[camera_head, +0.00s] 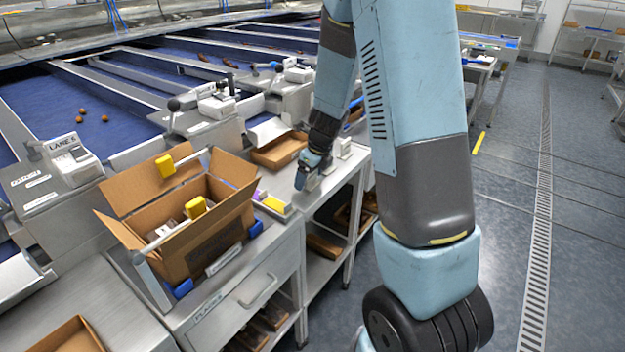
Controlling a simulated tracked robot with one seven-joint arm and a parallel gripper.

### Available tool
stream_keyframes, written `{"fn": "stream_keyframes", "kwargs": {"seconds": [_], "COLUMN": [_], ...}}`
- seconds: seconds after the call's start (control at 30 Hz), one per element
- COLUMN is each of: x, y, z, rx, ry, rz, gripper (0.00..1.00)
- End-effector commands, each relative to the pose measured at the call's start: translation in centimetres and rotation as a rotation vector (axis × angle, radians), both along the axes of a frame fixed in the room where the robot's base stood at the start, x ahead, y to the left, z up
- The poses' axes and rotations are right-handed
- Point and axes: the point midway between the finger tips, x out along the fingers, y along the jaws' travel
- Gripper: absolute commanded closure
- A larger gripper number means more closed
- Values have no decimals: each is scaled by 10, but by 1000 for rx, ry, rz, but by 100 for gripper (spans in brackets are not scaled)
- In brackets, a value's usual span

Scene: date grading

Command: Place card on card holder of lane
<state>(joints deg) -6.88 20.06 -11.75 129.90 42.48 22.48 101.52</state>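My gripper (303,182) points down at the steel bench (285,185), beside a small tray with a yellow block (274,204). It is small and dark here, and whether its fingers are open or hold a card cannot be told. I cannot make out a loose card for certain. A white lane unit marked "LANE" (72,160) stands at the left, with label plates (30,180) on the sloped panel beside it. Similar white units stand at the middle lane (217,106) and the farther lane (297,74). Which part is the card holder is unclear.
An open cardboard box (205,255) with yellow clips stands on the drawer bench. A shallow brown carton (280,150) and small white blocks (343,148) are near my gripper. Blue belts (60,105) carry a few dates. The floor (510,210) at right is clear.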

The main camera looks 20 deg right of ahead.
Motion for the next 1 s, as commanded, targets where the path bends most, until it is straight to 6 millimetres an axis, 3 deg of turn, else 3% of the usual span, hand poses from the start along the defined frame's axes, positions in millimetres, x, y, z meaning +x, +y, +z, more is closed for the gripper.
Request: {"fn": "stream_keyframes", "kwargs": {"seconds": [0.07,0.53,0.8,1.0], "x": [0,0,0,1], "y": [0,0,0,1], "z": [0,0,4,29], "rx": [0,0,0,0], "ry": [0,0,-2,-5], "rz": [0,0,1,3], "gripper": [24,68,68,68]}}
